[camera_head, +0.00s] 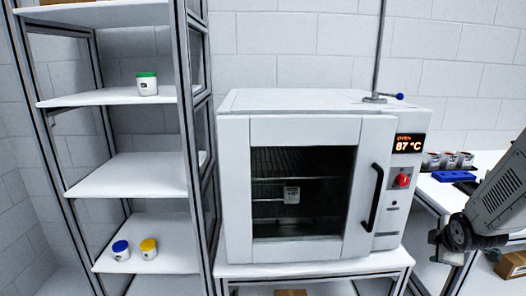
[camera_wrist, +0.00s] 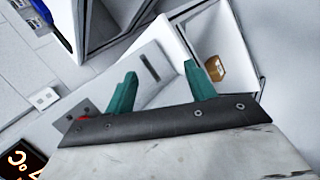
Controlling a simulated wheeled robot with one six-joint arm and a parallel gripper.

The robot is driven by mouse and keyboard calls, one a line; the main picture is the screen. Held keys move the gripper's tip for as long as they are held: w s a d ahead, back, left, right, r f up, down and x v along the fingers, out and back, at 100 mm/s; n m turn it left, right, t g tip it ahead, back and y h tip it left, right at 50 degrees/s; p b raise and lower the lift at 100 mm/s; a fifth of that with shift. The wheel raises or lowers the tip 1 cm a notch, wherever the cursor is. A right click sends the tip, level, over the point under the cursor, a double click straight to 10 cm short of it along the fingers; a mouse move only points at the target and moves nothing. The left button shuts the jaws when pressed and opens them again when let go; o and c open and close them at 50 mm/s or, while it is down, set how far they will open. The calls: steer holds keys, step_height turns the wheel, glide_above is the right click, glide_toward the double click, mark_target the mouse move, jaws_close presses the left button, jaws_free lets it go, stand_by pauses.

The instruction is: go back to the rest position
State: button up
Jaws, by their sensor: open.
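My gripper (camera_wrist: 160,69) shows in the wrist view with its two teal fingers apart and nothing held between them. In the head view my arm is at the right edge, to the right of the oven (camera_head: 232,180); the gripper fingers cannot be made out there. The oven door is shut, its display reads 87 °C, and a white jar (camera_head: 291,195) stands inside behind the glass.
A shelf rack (camera_head: 150,170) at the left holds a green-lidded jar (camera_head: 147,84), a blue-lidded jar (camera_head: 121,251) and a yellow-lidded jar (camera_head: 149,249). A cardboard box (camera_wrist: 215,67) is below.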

steer(key=s+a+r+m+g+y, duration=0.1)
steer(key=s+a+r+m+g, duration=0.1)
steer(key=s+a+r+m, duration=0.2)
steer(key=s+a+r+m+g+y, duration=0.1)
steer(key=s+a+r+m+g, duration=0.1)
steer(key=s+a+r+m, duration=0.2)
steer(key=s+a+r+m+g+y, duration=0.1)
steer(key=s+a+r+m, duration=0.4)
steer(key=s+a, duration=0.8)
steer(key=s+r+g, duration=0.1)
steer(key=s+r, duration=0.2)
steer(key=s, duration=0.4)
steer(key=shift+a+r, duration=0.3)
steer(key=shift+a, duration=0.05)
